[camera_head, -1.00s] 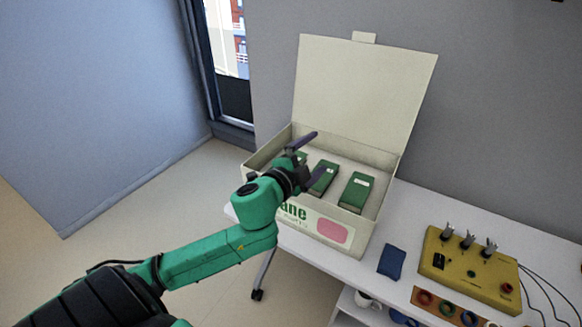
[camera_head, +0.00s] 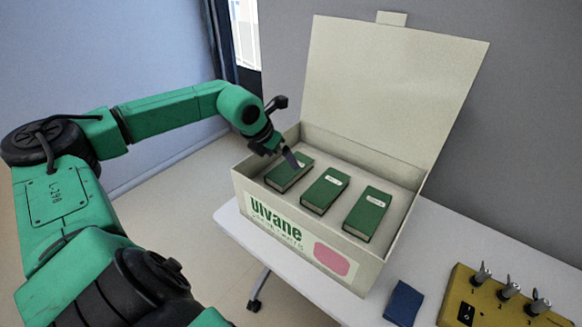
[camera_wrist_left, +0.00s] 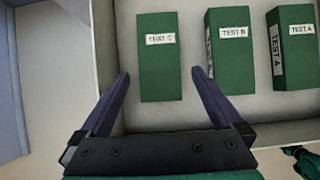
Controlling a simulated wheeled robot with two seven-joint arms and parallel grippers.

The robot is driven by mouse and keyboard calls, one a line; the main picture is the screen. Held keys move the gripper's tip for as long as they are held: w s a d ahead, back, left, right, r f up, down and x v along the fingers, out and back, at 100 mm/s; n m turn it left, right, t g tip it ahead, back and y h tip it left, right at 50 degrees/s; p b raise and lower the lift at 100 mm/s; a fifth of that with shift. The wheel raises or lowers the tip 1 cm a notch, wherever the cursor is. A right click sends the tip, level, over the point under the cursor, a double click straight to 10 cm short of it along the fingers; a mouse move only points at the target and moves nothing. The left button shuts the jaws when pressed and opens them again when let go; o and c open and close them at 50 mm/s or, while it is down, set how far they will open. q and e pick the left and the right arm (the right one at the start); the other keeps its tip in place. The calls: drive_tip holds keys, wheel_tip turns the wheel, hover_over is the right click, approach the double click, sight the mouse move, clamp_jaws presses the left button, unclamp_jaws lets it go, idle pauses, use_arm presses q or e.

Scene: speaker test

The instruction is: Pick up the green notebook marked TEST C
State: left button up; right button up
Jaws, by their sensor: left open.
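The green notebook marked TEST C (camera_wrist_left: 158,70) lies in an open cream box (camera_head: 300,240), and its white label faces my left wrist camera. In the head view it is the leftmost notebook (camera_head: 288,177). My left gripper (camera_head: 286,130) is open and empty at the box's left side, above that notebook; one dark finger overlaps its label end. In the left wrist view the open fingers (camera_wrist_left: 160,74) point toward TEST C, one on each side of it in the picture. I cannot tell the exact height gap.
Green notebooks TEST B (camera_wrist_left: 230,60) and TEST A (camera_wrist_left: 292,60) lie to the right, with gaps between them. The raised lid (camera_head: 395,90) stands behind. A blue item (camera_head: 403,303) and a yellow switch box (camera_head: 500,305) are on the white table (camera_head: 310,290).

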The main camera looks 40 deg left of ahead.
sight(290, 168)
use_arm(q)
drive_tip(key=shift+w+f, duration=0.45)
drive_tip(key=shift+w, duration=0.05)
drive_tip(key=shift+w+f, duration=0.15)
drive_tip(key=shift+f, duration=0.2)
drive_tip(key=shift+w+f+p, duration=0.15)
drive_tip(key=shift+f+p, duration=0.05)
drive_tip(key=shift+p, duration=0.25)
drive_tip(key=shift+w+d+f+p, duration=0.1)
drive_tip(key=shift+w+f+p, duration=0.05)
drive_tip(key=shift+f+p, duration=0.2)
drive_tip(key=p+x, duration=0.1)
drive_tip(key=x, duration=0.3)
drive_tip(key=shift+a, duration=0.2)
use_arm(e)
drive_tip(key=r, duration=0.1)
drive_tip(key=w+r, duration=0.1)
drive_tip(key=r, duration=0.1)
drive_tip(key=shift+w+a, duration=0.15)
drive_tip(key=shift+a, duration=0.15)
